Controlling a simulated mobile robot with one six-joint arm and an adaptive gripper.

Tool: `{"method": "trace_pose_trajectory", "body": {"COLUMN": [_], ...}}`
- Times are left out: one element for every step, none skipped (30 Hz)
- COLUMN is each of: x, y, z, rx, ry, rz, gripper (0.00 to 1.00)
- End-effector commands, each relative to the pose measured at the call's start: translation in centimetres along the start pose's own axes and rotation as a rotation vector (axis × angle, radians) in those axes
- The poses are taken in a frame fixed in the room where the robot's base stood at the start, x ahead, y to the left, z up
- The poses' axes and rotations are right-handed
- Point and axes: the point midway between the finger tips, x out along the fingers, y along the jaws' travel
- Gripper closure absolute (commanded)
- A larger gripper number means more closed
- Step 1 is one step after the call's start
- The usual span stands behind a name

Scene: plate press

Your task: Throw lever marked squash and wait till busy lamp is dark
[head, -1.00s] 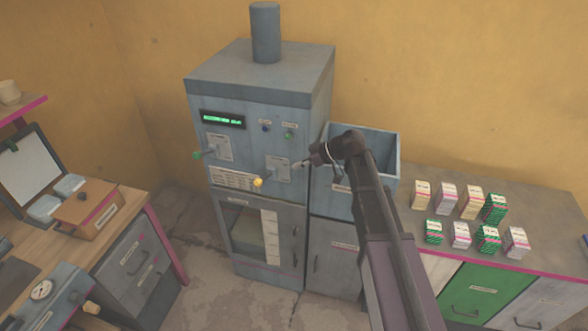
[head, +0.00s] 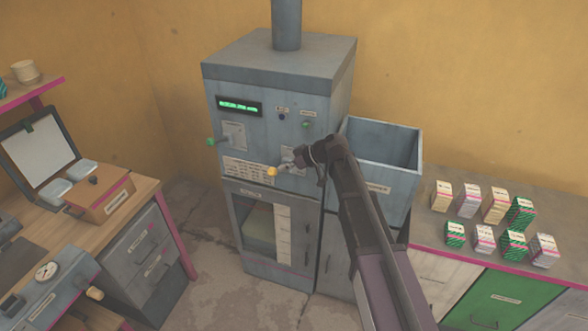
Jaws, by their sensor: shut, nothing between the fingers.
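The grey-blue press cabinet (head: 275,85) stands against the yellow wall. Its front has a lit green display (head: 239,106), a small dark lamp (head: 281,117) and a small green lamp (head: 306,125); their labels are too small to read. A lever with a green knob (head: 211,141) is on the left, and a lever with a yellow knob (head: 272,171) is lower right. I cannot read which is marked squash. My gripper (head: 286,167) is shut and empty, right beside the yellow-knobbed lever. I cannot tell if it touches. It partly hides the lever's plate.
An open blue-grey bin (head: 384,165) adjoins the press on the right, close behind my arm. A counter (head: 455,235) further right holds several small striped stacks. A wooden bench (head: 140,190) with a box is on the left. Floor shows between bench and press.

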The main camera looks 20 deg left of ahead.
Motion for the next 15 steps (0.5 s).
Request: {"method": "trace_pose_trajectory", "body": {"x": [0.51, 0.67, 0.84, 0.94, 1.02, 1.11, 1.15, 1.18, 1.19, 1.20, 1.20, 1.19, 1.19, 1.19, 1.19], "y": [0.07, 0.07, 0.07, 0.06, 0.06, 0.05, 0.04, 0.03, 0.02, 0.01, 0.01, 0.00, 0.00, 0.00, 0.00], "z": [0.13, 0.12, 0.09, 0.08, 0.06, 0.04, 0.02, 0.01, -0.01, -0.02, -0.03, -0.03, -0.04, -0.04, -0.04], "rx": [0.000, 0.000, 0.000, 0.001, 0.001, 0.001, 0.001, 0.001, 0.001, 0.001, 0.001, 0.001, 0.001, 0.001, 0.001], "ry": [0.000, 0.000, 0.000, 0.000, 0.000, 0.000, 0.000, 0.000, 0.000, 0.000, 0.000, 0.000, 0.000, 0.000, 0.000], "rz": [0.000, 0.000, 0.001, 0.001, 0.001, 0.001, 0.001, 0.001, 0.001, 0.001, 0.001, 0.001, 0.001, 0.001, 0.000], "gripper": [1.00, 1.00, 1.00, 1.00, 1.00, 1.00, 1.00, 1.00, 1.00, 1.00, 1.00, 1.00, 1.00, 1.00, 1.00]}}
